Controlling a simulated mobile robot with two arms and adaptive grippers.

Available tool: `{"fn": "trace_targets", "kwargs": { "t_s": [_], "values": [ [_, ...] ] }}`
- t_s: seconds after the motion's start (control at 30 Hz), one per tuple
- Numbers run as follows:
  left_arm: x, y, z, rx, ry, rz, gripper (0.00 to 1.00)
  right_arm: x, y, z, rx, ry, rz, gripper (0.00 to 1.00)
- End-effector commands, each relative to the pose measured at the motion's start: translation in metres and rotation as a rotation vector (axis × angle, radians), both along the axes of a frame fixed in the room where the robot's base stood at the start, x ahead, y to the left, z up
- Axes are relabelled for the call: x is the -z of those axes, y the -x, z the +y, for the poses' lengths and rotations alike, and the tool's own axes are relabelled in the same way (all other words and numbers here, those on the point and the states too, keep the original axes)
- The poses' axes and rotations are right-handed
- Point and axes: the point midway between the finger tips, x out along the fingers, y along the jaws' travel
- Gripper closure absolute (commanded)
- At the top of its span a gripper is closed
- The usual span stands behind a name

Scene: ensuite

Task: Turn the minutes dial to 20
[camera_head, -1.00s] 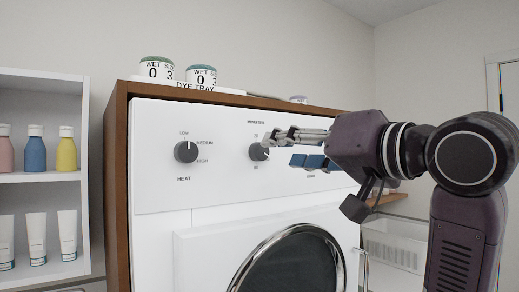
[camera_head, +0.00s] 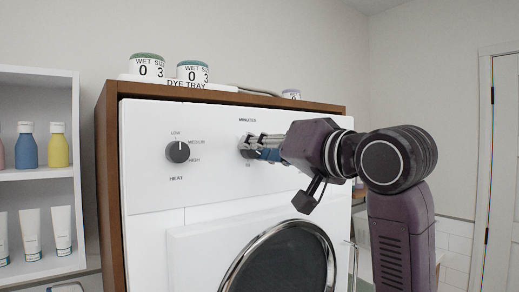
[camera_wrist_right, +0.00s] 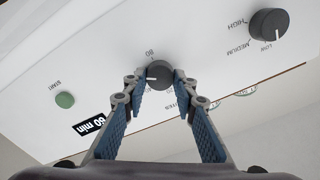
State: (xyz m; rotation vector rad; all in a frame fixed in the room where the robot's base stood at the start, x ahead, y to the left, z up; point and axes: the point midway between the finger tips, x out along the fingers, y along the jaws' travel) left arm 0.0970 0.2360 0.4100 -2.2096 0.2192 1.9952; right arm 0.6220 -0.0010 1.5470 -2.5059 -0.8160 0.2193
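The minutes dial (camera_wrist_right: 158,76) is a dark round knob on the white front panel. In the right wrist view its white pointer line points left, and a small display (camera_wrist_right: 90,125) reads 60 min. My right gripper (camera_wrist_right: 159,80) is open, with its blue-padded fingertips on either side of the dial. I cannot tell whether they touch it. In the head view my right gripper (camera_head: 252,147) is at the panel and covers most of the dial and its scale. My left gripper is not in view.
The heat dial (camera_head: 178,152) is to the left on the same panel. A green start button (camera_wrist_right: 65,99) shows in the wrist view. The machine's round door (camera_head: 285,258) is below. Jars (camera_head: 193,72) stand on top, and a bottle shelf (camera_head: 40,174) is at left.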

Motion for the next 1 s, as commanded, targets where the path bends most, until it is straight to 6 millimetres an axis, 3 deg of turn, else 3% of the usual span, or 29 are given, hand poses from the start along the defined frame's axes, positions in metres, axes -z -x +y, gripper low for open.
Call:
{"fn": "trace_targets", "kwargs": {
  "t_s": [0.17, 0.57, 1.0],
  "values": [
    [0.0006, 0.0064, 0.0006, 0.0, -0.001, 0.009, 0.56, 0.0001, -0.0002, -0.0005, 0.001, 0.0, 0.0, 0.98],
    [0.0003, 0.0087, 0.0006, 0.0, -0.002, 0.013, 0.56, -0.0001, -0.0005, -0.0014, 0.004, 0.073, -0.052, 0.98],
    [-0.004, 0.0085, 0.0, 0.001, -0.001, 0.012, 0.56, -0.002, 0.0003, -0.0012, 0.005, 0.375, -0.272, 0.98]
  ]
}}
